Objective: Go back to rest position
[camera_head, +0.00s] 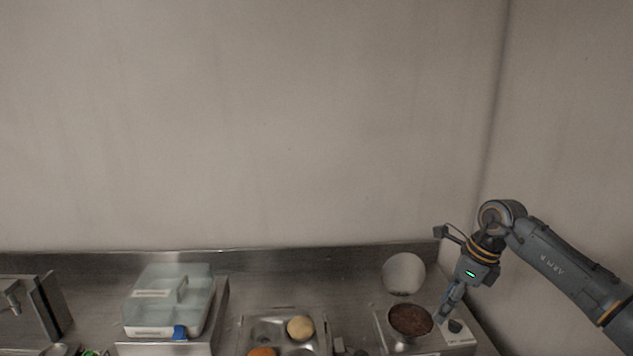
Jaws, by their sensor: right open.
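My right gripper (446,308) hangs at the end of my right arm, which comes in from the right edge. It points down at the right end of the steel counter, just right of a round pan (410,335) with a dark brown content. The gripper is open; its fingertips are small in the picture, and I see nothing held between them. Whether it touches the pan's rim I cannot tell. My left gripper is not in view.
A metal tray (244,322) holds round, bun-like things. Left of it stands a clear lidded box (168,297) with a blue latch. A steel appliance (40,300) is at far left. A pale round disc (404,272) is behind the pan. The wall area above is clear.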

